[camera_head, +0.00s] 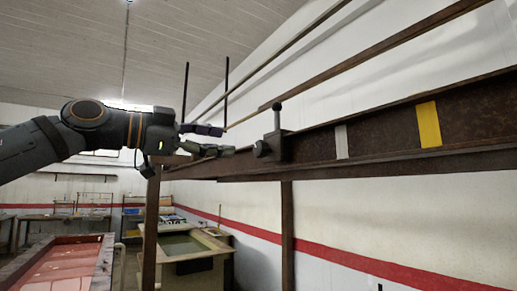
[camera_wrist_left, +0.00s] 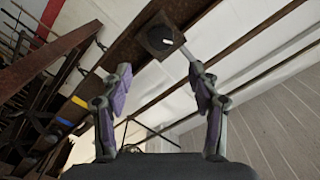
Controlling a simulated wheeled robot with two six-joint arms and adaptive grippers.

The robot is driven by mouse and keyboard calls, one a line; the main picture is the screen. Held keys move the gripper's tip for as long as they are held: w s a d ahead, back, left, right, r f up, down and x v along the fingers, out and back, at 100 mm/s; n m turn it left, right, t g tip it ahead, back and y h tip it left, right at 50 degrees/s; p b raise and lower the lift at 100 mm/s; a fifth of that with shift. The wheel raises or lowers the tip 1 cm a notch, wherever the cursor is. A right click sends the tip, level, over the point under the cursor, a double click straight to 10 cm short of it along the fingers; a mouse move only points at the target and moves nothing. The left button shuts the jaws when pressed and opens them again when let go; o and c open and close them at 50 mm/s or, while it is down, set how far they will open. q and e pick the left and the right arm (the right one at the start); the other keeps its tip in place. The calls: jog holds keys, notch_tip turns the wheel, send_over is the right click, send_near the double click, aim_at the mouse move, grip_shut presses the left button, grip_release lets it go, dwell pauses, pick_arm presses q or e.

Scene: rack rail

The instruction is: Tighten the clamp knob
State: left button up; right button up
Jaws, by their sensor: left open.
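A dark clamp (camera_head: 280,146) sits on the rusty steel rail, with a round-topped post standing up from it. Its small dark knob (camera_head: 262,149) faces left, toward my left gripper. In the left wrist view the knob (camera_wrist_left: 161,41) is a dark round shape with a white mark, on a squarish block. My left gripper (camera_head: 226,141) is open and empty, left of the knob and apart from it. In the left wrist view the knob lies beyond the gap between the fingertips (camera_wrist_left: 160,72). My right gripper is not in view.
The rusty rail (camera_head: 380,138) runs from the middle to the right, with a grey band (camera_head: 341,141) and a yellow band (camera_head: 428,124). Rusty posts (camera_head: 287,220) hold it up. A tank (camera_head: 190,250) and a red-topped basin (camera_head: 65,265) stand below.

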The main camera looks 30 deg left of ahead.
aim_at(257, 147)
pick_arm(q)
jog(key=p+x, duration=0.2)
jog(key=x, duration=0.1)
jog(key=p+x, duration=0.3)
jog(key=x, duration=0.1)
jog(key=p+x, duration=0.3)
jog(key=shift+w+a+r, duration=0.1)
jog(key=shift+w+a, duration=0.05)
jog(key=shift+w, duration=0.25)
jog(key=shift+w+p, duration=0.15)
jog(key=shift+p, duration=0.2)
jog(key=shift+f, duration=0.2)
jog(key=c, duration=1.2)
